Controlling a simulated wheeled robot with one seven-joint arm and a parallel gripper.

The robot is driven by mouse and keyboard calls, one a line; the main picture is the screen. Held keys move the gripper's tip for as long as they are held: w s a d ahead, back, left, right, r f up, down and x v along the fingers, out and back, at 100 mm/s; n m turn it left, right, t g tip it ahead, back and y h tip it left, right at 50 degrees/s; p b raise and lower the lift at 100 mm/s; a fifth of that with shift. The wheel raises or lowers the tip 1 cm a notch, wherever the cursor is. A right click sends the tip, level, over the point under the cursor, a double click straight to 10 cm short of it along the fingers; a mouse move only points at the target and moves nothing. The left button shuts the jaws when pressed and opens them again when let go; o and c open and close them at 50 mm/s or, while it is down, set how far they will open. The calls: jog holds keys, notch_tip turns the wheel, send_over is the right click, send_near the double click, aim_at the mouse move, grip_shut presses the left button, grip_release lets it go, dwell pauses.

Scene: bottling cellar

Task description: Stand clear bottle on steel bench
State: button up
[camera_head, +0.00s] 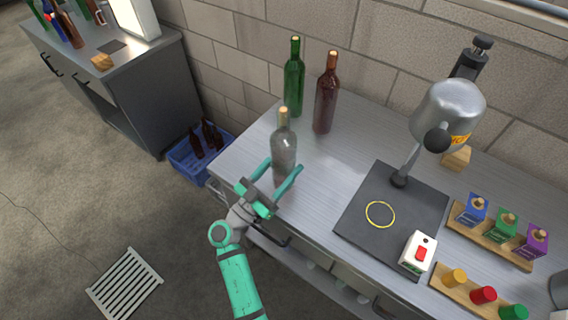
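The clear bottle (284,146), greyish glass with a tan cork, is upright over the near-left part of the steel bench (330,150). My gripper (283,166) reaches in from the front, with one teal finger on each side of the bottle's lower body. The fingers are spread about as wide as the bottle. I cannot tell whether they press on the glass or stand slightly off it. The bottle's base is partly hidden near the fingers, so I cannot tell whether it touches the bench.
A green bottle (294,80) and a brown bottle (326,96) stand close behind. A dark plate with a yellow ring (380,214), a lamp-like metal head (448,112) and a red-button box (418,254) are to the right. A blue crate (190,166) sits on the floor at left.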

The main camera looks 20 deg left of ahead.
jog(key=o, duration=0.4)
jog(key=shift+o, duration=0.2)
jog(key=shift+r, duration=0.1)
jog(key=shift+s+a, duration=0.1)
jog(key=shift+s, duration=0.1)
jog(key=v, duration=1.1)
jog(key=shift+s, duration=0.25)
